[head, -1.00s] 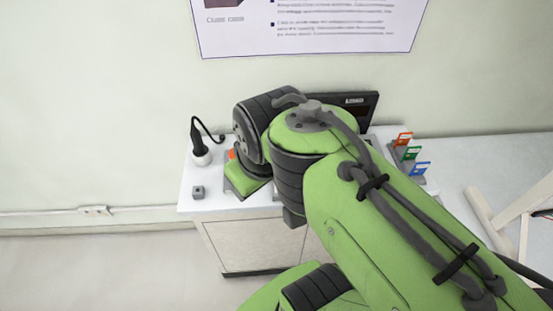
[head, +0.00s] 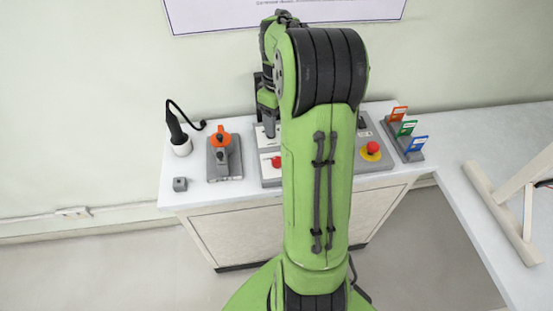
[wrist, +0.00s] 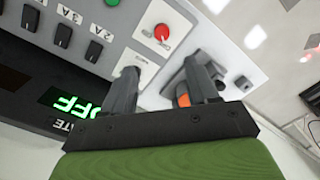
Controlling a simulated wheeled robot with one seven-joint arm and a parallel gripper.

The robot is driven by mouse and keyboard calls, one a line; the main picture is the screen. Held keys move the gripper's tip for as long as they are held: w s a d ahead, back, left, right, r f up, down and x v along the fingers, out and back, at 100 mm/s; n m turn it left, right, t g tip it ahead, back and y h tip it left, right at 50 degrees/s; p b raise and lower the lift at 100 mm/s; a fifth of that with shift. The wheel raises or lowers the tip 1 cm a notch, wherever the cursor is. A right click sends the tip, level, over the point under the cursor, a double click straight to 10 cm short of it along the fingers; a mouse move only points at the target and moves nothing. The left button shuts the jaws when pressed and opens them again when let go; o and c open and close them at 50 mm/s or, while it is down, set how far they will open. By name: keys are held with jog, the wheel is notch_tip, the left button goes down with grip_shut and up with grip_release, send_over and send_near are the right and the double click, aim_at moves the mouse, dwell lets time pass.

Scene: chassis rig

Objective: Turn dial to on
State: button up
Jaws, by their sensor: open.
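The dial is a red knob (wrist: 162,32) on a pale square plate of the grey control panel (wrist: 90,30), beyond my fingertips in the wrist view. It also shows as a small red spot on the panel in the head view (head: 276,162), left of my arm. A display (wrist: 75,104) at lower left in the wrist view reads OFF in green, inverted. My gripper (wrist: 160,68) is open, with two dark fingers apart and nothing held. It points toward the panel, apart from the knob. In the head view my arm hides much of the panel and most of my gripper.
A grey device with an orange part (head: 221,140) stands left of the panel. A red stop button (head: 371,150) and coloured cards (head: 408,128) are right.

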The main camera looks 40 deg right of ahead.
aim_at(277, 160)
jog(key=f+b, duration=0.3)
jog(key=f, duration=1.2)
jog(key=shift+a, duration=0.2)
jog(key=shift+s, duration=0.1)
jog(key=c, duration=1)
jog(key=shift+c, duration=0.2)
